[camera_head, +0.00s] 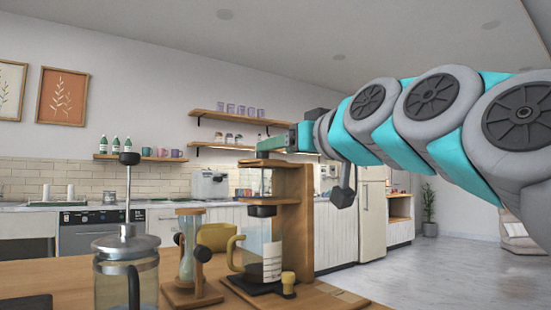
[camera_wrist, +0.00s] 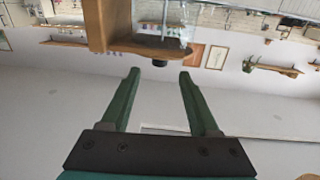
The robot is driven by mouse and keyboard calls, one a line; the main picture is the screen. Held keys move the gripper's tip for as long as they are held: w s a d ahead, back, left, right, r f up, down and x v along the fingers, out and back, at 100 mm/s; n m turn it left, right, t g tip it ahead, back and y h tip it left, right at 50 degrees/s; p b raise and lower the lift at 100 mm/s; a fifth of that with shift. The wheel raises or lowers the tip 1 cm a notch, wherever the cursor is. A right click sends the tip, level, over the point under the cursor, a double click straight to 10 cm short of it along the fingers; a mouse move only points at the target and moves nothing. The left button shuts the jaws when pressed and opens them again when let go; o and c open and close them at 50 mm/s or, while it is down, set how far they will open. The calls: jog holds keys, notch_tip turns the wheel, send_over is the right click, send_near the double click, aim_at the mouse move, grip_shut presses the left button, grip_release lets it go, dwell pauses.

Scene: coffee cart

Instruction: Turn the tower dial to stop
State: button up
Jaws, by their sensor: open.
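The wooden coffee tower (camera_head: 293,215) stands on the counter, with a glass vessel under its top and a carafe (camera_head: 262,255) with a yellow handle at its base. In the wrist view its wooden top (camera_wrist: 150,48) shows upside down, with a small dark knob (camera_wrist: 160,63) on it. This knob may be the dial; its markings are not readable. My gripper (camera_head: 265,147) reaches in from the right, just above the tower's top. In the wrist view my gripper (camera_wrist: 159,74) is open and empty, its green fingers apart, with the knob lined up between the tips. Contact cannot be told.
A French press (camera_head: 126,270) and an hourglass (camera_head: 189,255) in a wooden stand are left of the tower. A yellow bowl (camera_head: 216,237) sits behind them. A tan-topped tamper-like piece (camera_head: 288,281) stands at the tower's front. Open floor lies to the right.

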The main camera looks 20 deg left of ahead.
aim_at(263, 154)
jog(key=x, duration=0.7)
jog(key=shift+w+a+f+p, duration=0.15)
jog(key=shift+p, duration=0.2)
grip_shut()
